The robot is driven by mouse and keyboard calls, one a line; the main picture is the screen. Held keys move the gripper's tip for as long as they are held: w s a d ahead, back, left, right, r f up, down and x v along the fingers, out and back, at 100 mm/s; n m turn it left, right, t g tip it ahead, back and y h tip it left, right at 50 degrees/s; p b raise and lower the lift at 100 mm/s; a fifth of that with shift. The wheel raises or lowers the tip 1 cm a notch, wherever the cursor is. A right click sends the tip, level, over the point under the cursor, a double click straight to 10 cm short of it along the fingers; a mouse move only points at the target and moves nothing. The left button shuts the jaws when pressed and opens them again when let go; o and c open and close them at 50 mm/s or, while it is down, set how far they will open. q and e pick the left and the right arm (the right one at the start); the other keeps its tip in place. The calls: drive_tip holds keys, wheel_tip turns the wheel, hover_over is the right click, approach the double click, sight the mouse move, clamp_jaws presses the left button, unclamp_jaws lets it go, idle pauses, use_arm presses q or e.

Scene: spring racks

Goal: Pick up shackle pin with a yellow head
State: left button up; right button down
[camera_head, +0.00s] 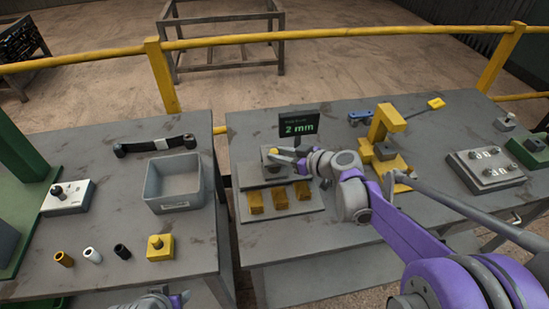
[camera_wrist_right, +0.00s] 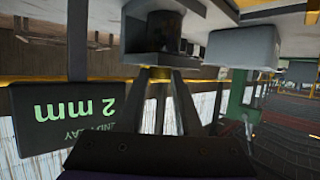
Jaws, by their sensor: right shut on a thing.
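The shackle pin's small yellow head (camera_head: 272,151) shows at a grey block on the rack at the left of the right-hand table. My right gripper (camera_head: 284,159) reaches it from the right, with its fingertips at the head and shut on it. The pin's shaft is hidden, and the yellow colour is not clear in that view. Part of my left gripper (camera_head: 165,301) shows at the bottom edge; its jaws are not clear.
Three yellow blocks (camera_head: 279,198) sit on the rack in front. A "2 mm" display (camera_head: 299,128) stands behind the gripper. A yellow press (camera_head: 385,130) stands to the right. The left table holds a grey bin (camera_head: 150,187) and several small parts; a gap separates the tables.

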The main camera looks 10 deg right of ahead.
use_arm(q)
drive_tip(key=shift+w+r+p, duration=0.15)
drive_tip(key=shift+r+p, duration=0.45)
drive_tip(key=shift+r, duration=0.1)
use_arm(e)
wheel_tip(320, 180, up, 10)
idle(0.8)
